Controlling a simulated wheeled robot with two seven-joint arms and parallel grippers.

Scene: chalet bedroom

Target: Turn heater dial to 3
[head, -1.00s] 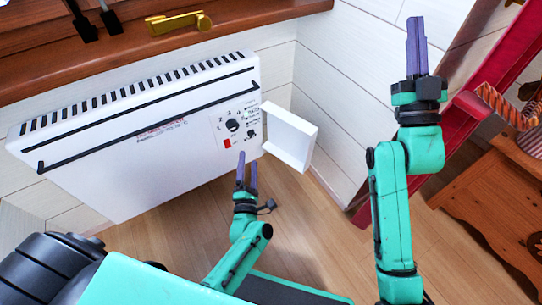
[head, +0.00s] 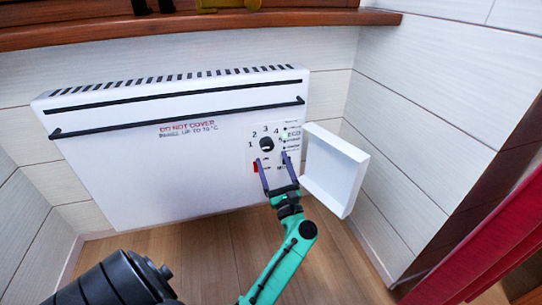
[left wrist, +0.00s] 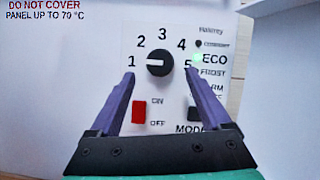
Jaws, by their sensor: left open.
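The heater (head: 180,165) is a white wall panel with a control plate at its right end. Its black dial (head: 266,144) sits among the numbers 1 to 5. In the left wrist view the dial (left wrist: 159,62) carries a pale mark that lies about level, seemingly toward the 1. My left gripper (head: 272,160) is open, its purple fingers pointing up at the plate just below the dial. In the left wrist view its fingertips (left wrist: 160,80) lie left and right of the dial, with nothing between them. Whether they touch the plate I cannot tell. My right gripper is out of view.
A red on/off switch (left wrist: 139,112) sits below the dial, beside the left finger. A white open cover (head: 338,168) stands out right of the plate, close to my left gripper. A wooden sill (head: 200,29) runs above the heater.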

